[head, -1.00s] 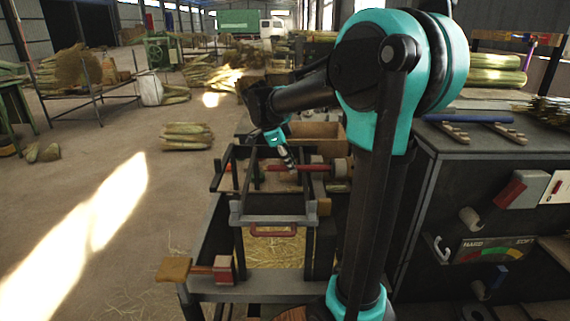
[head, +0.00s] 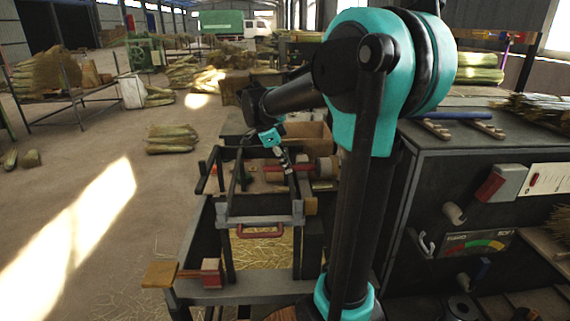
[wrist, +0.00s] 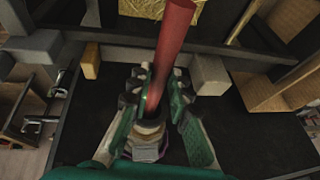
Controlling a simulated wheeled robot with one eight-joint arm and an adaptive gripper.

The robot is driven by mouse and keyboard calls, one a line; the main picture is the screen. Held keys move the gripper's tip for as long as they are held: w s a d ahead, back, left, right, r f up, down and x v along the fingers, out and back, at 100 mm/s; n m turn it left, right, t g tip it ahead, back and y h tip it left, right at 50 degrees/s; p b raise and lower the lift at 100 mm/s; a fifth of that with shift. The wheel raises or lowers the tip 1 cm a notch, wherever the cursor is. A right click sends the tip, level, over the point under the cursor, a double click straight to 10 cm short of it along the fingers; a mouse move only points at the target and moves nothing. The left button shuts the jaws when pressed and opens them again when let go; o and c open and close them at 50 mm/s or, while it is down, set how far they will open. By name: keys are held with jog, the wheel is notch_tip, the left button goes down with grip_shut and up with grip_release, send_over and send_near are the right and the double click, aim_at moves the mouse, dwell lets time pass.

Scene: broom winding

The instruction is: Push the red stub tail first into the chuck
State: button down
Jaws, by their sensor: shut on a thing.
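In the wrist view the red stub (wrist: 174,40) is a smooth red rod running from the top edge down between the fingers of my gripper (wrist: 160,88). The fingers are shut on it. Its lower end meets a pale ring and grey metal fitting (wrist: 149,138), which may be the chuck; how far the rod sits inside is hidden. In the head view my gripper (head: 287,164) points down over the frame bench. A piece of the red stub (head: 274,174) shows beside it.
The dark metal frame (head: 262,220) surrounds the work area, with a red handle (head: 258,232) at its front. A wooden box (head: 300,132) is behind. A dark cabinet (head: 440,180) with a gauge stands at right.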

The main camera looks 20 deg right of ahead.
jog(key=c, duration=1.3)
grip_release()
jog(key=shift+c, duration=0.2)
